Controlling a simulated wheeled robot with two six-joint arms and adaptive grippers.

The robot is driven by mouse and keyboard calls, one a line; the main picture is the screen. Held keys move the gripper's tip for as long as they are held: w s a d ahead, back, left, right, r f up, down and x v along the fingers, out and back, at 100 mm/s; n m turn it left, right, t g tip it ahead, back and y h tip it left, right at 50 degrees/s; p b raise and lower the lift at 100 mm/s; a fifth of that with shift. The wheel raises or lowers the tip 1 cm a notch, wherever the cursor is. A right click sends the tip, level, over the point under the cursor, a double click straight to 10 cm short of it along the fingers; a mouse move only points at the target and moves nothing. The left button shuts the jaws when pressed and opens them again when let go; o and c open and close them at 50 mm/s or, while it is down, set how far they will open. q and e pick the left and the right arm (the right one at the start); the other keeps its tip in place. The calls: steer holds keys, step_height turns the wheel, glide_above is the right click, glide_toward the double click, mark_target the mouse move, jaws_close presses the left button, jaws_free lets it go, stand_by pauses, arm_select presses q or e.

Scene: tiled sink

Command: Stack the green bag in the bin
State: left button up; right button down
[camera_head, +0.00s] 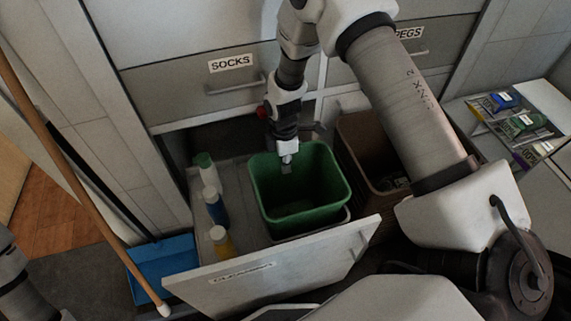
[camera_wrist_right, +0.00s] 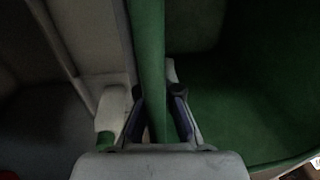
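The green bag (camera_head: 328,204) looks like an open, stiff-walled green tub. It stands upright in the pulled-out cabinet unit, and a pale rim of what may be the bin (camera_head: 338,224) shows under its front right edge. My right gripper (camera_head: 287,166) points down at its back rim. In the right wrist view my right gripper's fingers (camera_wrist_right: 158,108) lie on either side of the green wall (camera_wrist_right: 150,50), close against it, and seem shut on it. Only a dark part of my left arm shows at the lower left; its gripper is out of view.
A brown bin (camera_head: 352,140) stands just right of the green bag. Several bottles (camera_head: 215,207) line its left side. The white drawer front (camera_head: 270,275) stands in front. A blue dustpan (camera_head: 165,262) and a wooden broom handle (camera_head: 75,160) are at the left.

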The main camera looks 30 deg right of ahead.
steer(key=shift+f, duration=0.55)
steer(key=c, duration=1.6)
jaws_free()
step_height(320, 180, up, 13)
steer(key=w+p, duration=0.1)
steer(key=p, duration=0.1)
steer(key=shift+d, duration=0.15)
steer(key=shift+w+r, duration=0.1)
